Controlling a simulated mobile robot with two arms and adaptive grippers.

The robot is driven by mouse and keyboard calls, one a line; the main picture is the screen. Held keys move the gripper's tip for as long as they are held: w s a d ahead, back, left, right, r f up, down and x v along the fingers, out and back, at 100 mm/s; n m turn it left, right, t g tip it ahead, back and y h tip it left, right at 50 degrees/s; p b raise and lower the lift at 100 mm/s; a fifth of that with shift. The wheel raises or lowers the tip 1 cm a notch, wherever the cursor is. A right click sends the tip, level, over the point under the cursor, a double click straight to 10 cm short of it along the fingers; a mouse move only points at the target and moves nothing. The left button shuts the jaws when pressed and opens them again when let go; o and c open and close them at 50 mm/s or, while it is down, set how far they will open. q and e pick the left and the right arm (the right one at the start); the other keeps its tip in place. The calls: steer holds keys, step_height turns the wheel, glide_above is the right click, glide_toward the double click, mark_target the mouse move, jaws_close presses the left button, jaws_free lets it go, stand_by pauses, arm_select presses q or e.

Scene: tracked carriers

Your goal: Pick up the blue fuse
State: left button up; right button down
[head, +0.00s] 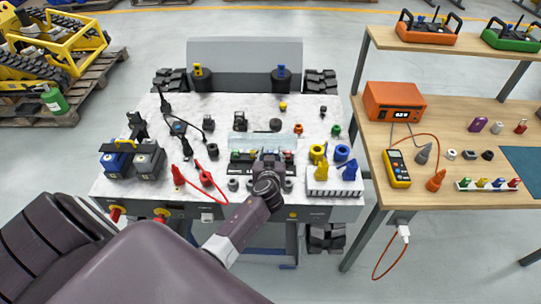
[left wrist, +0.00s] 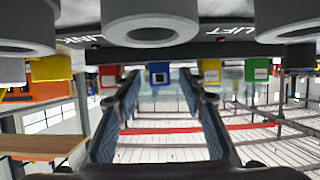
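My left gripper (head: 270,162) reaches over the fuse row on the white-topped carrier deck. In the left wrist view, its two blue-padded fingers (left wrist: 161,90) are apart, with nothing held between them. The blue fuse (left wrist: 160,75) appears between the fingertips, in line with the gap; I cannot tell whether they touch it. The wrist picture looks upside down. A red fuse (left wrist: 109,77) and a yellow fuse (left wrist: 210,71) flank the blue one, with a green fuse (left wrist: 257,69) beyond. In the head view my gripper hides the blue fuse. My right gripper is not in view.
Grey rings (left wrist: 150,22) lie close to the fuse row. A white crate (head: 333,184) with yellow and blue pieces stands right of my gripper. Red clips (head: 206,179) lie to the left. A wooden table (head: 450,120) with an orange meter stands at right.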

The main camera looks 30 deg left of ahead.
arm_select(q)
jaws_close()
steer(key=shift+r, duration=0.1)
